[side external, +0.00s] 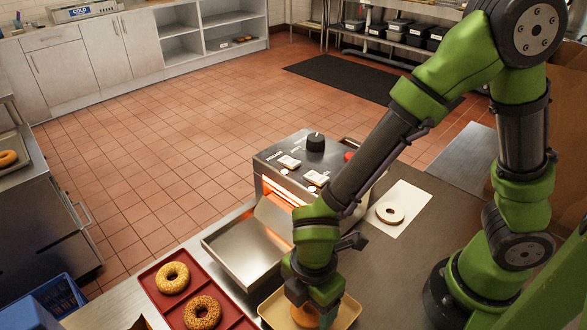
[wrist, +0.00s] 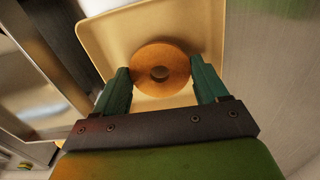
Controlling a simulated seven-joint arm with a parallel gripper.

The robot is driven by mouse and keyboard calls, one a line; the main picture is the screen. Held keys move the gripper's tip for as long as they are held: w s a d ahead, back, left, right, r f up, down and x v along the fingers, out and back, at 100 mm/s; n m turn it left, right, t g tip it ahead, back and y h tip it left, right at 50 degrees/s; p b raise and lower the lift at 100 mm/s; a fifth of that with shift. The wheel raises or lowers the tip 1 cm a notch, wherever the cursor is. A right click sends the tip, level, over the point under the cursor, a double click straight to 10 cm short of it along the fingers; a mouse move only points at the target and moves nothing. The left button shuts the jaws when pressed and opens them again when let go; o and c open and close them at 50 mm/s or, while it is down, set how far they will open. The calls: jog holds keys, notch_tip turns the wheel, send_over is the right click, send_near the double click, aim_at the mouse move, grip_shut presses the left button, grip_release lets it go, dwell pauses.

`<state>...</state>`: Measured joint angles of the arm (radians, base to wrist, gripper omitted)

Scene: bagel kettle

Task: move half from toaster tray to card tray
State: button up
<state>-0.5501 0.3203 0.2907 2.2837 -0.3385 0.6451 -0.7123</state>
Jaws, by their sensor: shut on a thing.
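The bagel half (wrist: 160,52) is a tan-orange ring with a hole in its middle. My gripper (wrist: 162,82) is shut on it, one green finger at each side. The card tray (wrist: 105,30) is a shallow beige tray below the half; in the side view the card tray (side external: 351,314) is at the bottom, partly hidden by my gripper. The half is over the card tray's inside; I cannot tell whether it touches the floor. The toaster tray (side external: 238,254) is bare metal and looks empty, left of my gripper and in front of the toaster (side external: 277,172).
A red tray (side external: 151,272) with bagels in compartments lies left of the toaster tray. A pale sheet (side external: 413,198) with another bagel half (side external: 390,212) lies right of the toaster. The toaster slot glows orange. Counter right of the card tray is clear.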

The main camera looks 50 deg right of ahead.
jog(key=shift+f, duration=0.55)
jog(key=o, duration=1.1)
jog(key=shift+c, duration=0.2)
notch_tip(320, 180, up, 7)
